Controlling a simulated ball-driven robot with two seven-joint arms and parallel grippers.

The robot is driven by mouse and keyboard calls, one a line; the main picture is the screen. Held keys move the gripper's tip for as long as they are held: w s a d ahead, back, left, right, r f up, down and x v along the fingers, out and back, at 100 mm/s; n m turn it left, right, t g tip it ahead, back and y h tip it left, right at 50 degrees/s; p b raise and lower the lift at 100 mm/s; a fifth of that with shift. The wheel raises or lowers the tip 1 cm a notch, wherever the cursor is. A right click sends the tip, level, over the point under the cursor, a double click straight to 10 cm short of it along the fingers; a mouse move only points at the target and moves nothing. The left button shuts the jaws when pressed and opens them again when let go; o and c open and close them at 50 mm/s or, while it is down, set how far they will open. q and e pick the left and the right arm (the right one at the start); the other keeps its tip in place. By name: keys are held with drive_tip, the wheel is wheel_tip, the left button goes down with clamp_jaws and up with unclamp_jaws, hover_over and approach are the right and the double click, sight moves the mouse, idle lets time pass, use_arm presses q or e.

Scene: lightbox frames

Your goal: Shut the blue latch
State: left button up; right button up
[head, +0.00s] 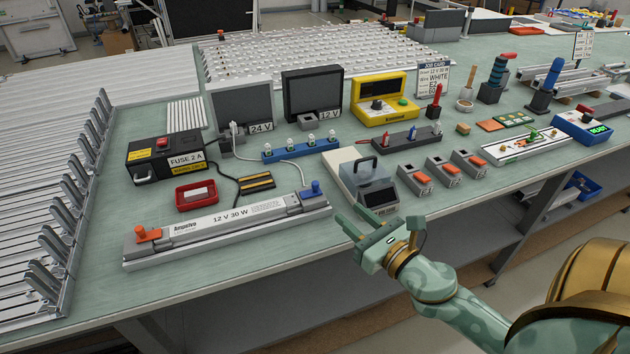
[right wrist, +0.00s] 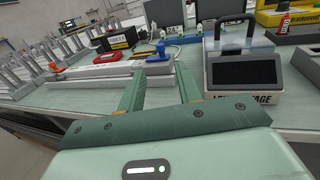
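The blue latch (head: 314,190) sits at the right end of a long grey bar fixture (head: 215,224) labelled 12 V 30 W. Its knob stands up; I cannot tell whether the latch is shut. An orange latch (head: 147,234) is at the fixture's left end. My right gripper (head: 352,216) is open and empty, to the right of the blue latch and nearer the table's front edge, apart from it. In the right wrist view the blue latch (right wrist: 158,54) shows beyond and between the two parted fingers (right wrist: 160,72). My left gripper is not in view.
A grey-white device with a handle and dark window (head: 375,190) stands just beyond my right gripper. Behind the fixture are a red tray (head: 196,196), a black fuse box (head: 165,156) and a blue lamp strip (head: 300,150). The table's front strip is clear.

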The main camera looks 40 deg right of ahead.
sight(317, 186)
drive_tip(key=w, duration=1.3)
drive_tip(key=shift+w+a, duration=0.15)
drive_tip(key=shift+a, duration=0.05)
clamp_jaws()
